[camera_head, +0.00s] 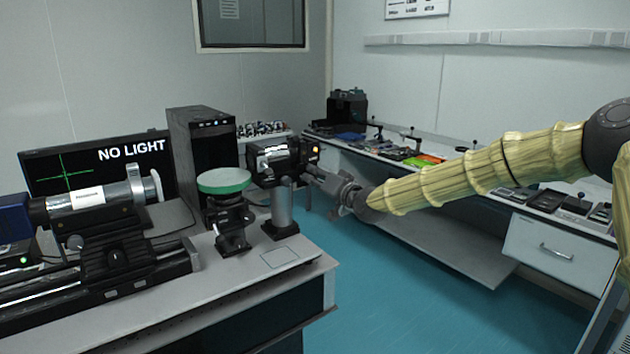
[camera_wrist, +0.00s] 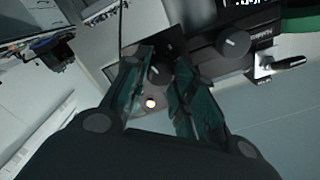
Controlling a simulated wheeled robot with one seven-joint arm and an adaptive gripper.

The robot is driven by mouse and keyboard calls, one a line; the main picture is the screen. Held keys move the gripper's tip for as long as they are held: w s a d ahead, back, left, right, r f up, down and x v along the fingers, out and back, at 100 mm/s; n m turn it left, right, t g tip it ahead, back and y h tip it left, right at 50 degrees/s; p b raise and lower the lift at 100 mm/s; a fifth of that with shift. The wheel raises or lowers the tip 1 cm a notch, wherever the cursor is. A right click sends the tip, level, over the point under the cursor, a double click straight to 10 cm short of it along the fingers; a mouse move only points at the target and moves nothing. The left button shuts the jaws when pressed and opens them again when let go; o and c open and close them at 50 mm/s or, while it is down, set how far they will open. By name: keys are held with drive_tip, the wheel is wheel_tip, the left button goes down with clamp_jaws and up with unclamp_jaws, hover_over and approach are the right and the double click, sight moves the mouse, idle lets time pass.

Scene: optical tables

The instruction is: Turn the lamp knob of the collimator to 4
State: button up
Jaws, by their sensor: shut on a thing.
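A black box-shaped unit (camera_head: 272,158) stands on a silver post on the near bench, and my gripper (camera_head: 328,182) reaches its right end. In the wrist view my gripper (camera_wrist: 163,62) has its two teal-padded fingers on either side of a small dark round knob (camera_wrist: 158,73), shut on it. A small lit lamp (camera_wrist: 150,103) glows beside the knob. The knob's number marks are too small to read.
A green-topped stand (camera_head: 224,181) is left of the post. A monitor (camera_head: 100,165) reads "NO LIGHT". Open floor (camera_head: 390,290) lies right of the bench.

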drive_tip(key=shift+f+m+b, duration=0.2)
drive_tip(key=shift+m+b, duration=0.3)
drive_tip(key=shift+m, duration=1.1)
drive_tip(key=o, duration=1)
drive_tip(key=shift+r, duration=0.1)
drive_tip(key=shift+o, duration=0.2)
drive_tip(key=v, duration=1.2)
